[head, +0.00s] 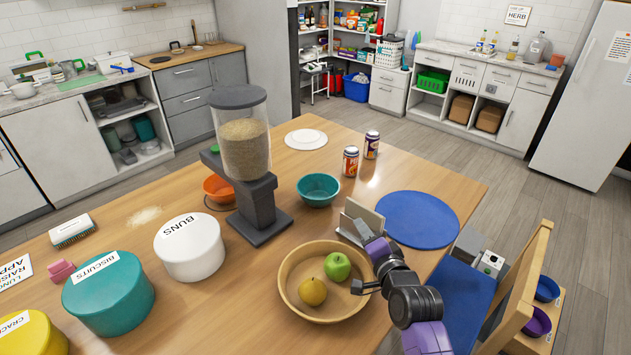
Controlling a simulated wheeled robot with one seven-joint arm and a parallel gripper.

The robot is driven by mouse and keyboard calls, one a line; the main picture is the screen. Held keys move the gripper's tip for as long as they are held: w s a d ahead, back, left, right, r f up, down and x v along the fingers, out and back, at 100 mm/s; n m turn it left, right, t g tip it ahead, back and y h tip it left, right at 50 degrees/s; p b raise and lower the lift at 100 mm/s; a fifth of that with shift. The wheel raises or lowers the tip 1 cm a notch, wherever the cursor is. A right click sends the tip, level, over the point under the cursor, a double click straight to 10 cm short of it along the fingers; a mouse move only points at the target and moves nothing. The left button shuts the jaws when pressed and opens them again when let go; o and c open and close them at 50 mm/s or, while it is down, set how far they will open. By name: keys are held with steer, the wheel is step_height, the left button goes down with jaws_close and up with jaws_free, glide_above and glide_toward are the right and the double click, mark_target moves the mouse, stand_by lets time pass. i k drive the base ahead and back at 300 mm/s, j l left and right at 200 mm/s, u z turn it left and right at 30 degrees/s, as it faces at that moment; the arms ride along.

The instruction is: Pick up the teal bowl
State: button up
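The teal bowl (318,201) stands upright on the wooden table, right of the food dispenser, and looks empty. My gripper (357,256) reaches in from the lower right, over the right rim of the wooden fruit bowl. Its dark fingers look spread apart, with nothing seen between them. It is nearer to the camera than the teal bowl and to its right, clear of it.
The dispenser (247,150) stands left of the teal bowl, with an orange bowl (217,190) beside it. A grey upright holder (362,214) stands between my gripper and the teal bowl.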

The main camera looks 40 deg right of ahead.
mark_target(317, 191)
steer(key=i+j+z, duration=0.1)
steer(key=i, duration=0.35)
steer(key=i+j+z, duration=0.1)
steer(key=i, duration=0.35)
steer(key=j, duration=0.1)
